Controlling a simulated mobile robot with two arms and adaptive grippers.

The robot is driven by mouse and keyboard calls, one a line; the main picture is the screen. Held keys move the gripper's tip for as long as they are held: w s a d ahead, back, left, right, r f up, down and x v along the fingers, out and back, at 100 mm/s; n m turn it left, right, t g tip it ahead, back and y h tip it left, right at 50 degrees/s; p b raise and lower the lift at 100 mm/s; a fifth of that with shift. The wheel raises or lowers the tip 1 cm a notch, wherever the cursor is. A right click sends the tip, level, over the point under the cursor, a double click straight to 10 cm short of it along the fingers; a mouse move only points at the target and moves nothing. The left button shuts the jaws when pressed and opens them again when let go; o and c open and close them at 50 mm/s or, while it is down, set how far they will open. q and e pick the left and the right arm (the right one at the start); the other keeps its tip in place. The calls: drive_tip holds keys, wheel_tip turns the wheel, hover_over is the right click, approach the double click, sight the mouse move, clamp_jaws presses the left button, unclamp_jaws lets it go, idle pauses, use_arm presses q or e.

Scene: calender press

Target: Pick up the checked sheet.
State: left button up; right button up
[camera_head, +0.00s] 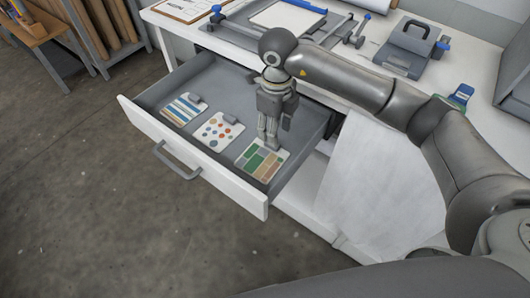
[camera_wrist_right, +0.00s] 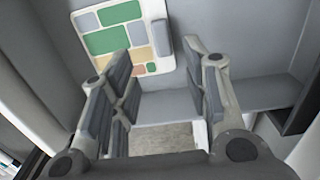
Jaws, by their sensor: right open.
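The checked sheet (camera_head: 262,160), with green, tan and grey-blue blocks on a pale ground, lies flat in the open drawer, at its right end. In the right wrist view the checked sheet (camera_wrist_right: 118,38) fills the upper middle, with a grey tab (camera_wrist_right: 162,37) at its right edge. My right gripper (camera_head: 268,140) points down over the sheet's far edge and hides part of it. In its wrist view the gripper (camera_wrist_right: 165,85) is open and empty, with the sheet's near part between and beyond the fingers. I cannot tell whether the fingertips touch anything. My left gripper is out of view.
A striped sheet (camera_head: 184,109) and a dotted sheet (camera_head: 218,131) lie left of the checked one. The drawer's white front (camera_head: 190,160) and grey side walls enclose them. Above is a white worktop (camera_head: 345,75) with a press frame and a grey handled block (camera_head: 405,48).

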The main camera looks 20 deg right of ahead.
sight(262, 157)
drive_tip(key=shift+d+f+p, duration=0.2)
drive_tip(key=shift+f+p, duration=0.1)
drive_tip(key=shift+f, duration=1.3)
drive_tip(key=shift+d+f+p, duration=0.15)
drive_tip(key=shift+f+p, duration=0.1)
drive_tip(key=shift+f, duration=1.3)
drive_tip(key=c, duration=0.9)
